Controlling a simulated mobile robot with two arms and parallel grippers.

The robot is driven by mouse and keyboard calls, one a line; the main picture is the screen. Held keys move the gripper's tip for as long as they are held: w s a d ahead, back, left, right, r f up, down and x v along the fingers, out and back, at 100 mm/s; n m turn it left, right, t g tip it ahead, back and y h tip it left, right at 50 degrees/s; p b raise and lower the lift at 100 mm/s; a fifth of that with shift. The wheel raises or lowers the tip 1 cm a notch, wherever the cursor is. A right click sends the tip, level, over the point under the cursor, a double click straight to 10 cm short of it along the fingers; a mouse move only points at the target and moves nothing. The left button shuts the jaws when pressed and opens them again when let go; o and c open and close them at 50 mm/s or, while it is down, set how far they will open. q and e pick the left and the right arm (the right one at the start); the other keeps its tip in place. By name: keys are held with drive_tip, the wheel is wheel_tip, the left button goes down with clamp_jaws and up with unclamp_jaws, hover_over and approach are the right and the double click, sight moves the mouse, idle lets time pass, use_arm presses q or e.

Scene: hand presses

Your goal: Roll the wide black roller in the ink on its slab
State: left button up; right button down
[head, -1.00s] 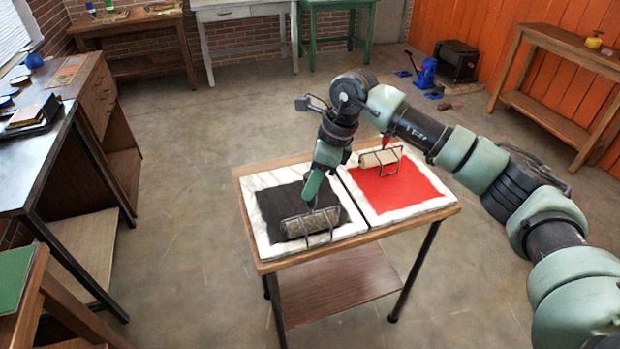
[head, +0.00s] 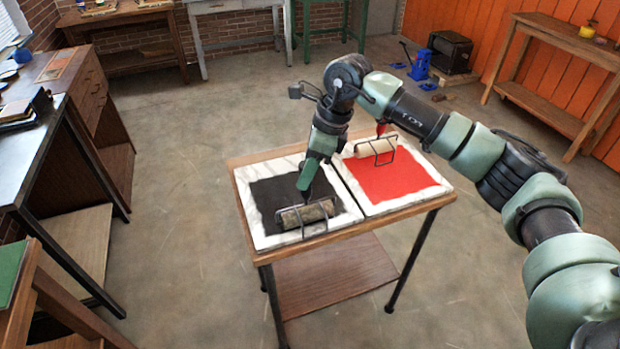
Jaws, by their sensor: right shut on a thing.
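The wide roller (head: 307,213), a mottled grey-brown cylinder in a dark wire frame, sits at the front part of the black ink patch (head: 270,195). The ink covers the middle of a white marbled slab (head: 254,232). My right gripper (head: 306,190) comes down from above and is shut on the roller's handle, which is mostly hidden by the gripper. The roller appears to touch the slab near the ink's front edge. My left gripper is out of view.
A second slab with red ink (head: 395,182) stands close on the right, with a pale roller (head: 376,147) at its back. Both slabs fill most of the small wooden table (head: 440,202). Floor around the table is clear.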

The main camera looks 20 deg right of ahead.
drive_tip(key=shift+w, duration=5.95)
drive_tip(key=shift+s, duration=5.7)
drive_tip(key=s+b, duration=0.1)
drive_tip(key=s, duration=0.2)
drive_tip(key=shift+s, duration=0.4)
